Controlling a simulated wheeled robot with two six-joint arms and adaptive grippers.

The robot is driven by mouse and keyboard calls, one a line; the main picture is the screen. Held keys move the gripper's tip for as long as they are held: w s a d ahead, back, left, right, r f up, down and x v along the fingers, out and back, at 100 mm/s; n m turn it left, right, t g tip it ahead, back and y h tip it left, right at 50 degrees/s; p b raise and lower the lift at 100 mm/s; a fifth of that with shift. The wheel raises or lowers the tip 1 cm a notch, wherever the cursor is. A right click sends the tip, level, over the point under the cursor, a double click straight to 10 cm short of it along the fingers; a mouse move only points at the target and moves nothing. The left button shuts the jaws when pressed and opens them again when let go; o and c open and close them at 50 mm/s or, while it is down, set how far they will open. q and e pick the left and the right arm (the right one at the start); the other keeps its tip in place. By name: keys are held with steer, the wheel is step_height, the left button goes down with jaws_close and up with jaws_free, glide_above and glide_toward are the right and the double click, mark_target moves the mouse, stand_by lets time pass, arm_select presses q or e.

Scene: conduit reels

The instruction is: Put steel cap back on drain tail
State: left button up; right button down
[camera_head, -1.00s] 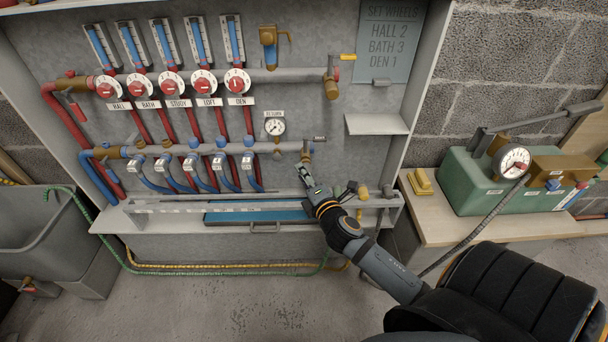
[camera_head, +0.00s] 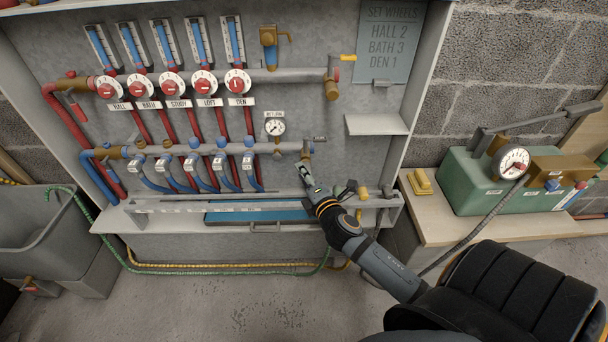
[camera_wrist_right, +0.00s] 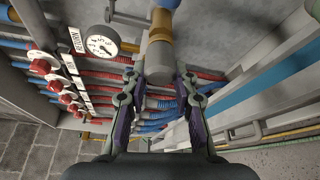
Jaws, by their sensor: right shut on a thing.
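The grey steel cap (camera_wrist_right: 160,64) sits between my right fingers in the right wrist view, in line with the brass drain tail (camera_wrist_right: 161,24). The cap's far end meets the brass; I cannot tell whether it is seated or threaded. In the head view the drain tail (camera_head: 306,154) hangs from the right end of the lower grey manifold. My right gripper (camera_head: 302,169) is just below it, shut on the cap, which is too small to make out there. The gripper also shows in the right wrist view (camera_wrist_right: 160,82). My left gripper is out of view.
The return gauge (camera_head: 275,127) is left of the drain tail and close in the wrist view. A grey rail (camera_head: 170,207) and shelf run below. A small shelf (camera_head: 376,124) sticks out at right. A green pump box (camera_head: 490,184) stands on the right bench.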

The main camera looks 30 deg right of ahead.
steer(key=shift+w+d+p, duration=0.1)
steer(key=shift+w+p, duration=0.05)
steer(key=shift+p, duration=0.2)
stand_by(1.0)
steer(key=c, duration=1)
jaws_free()
steer(key=s, duration=0.4)
steer(key=s+a, duration=0.1)
steer(key=s, duration=0.3)
steer(key=s+a+r, duration=0.1)
steer(key=s, duration=0.2)
steer(key=shift+s, duration=0.4)
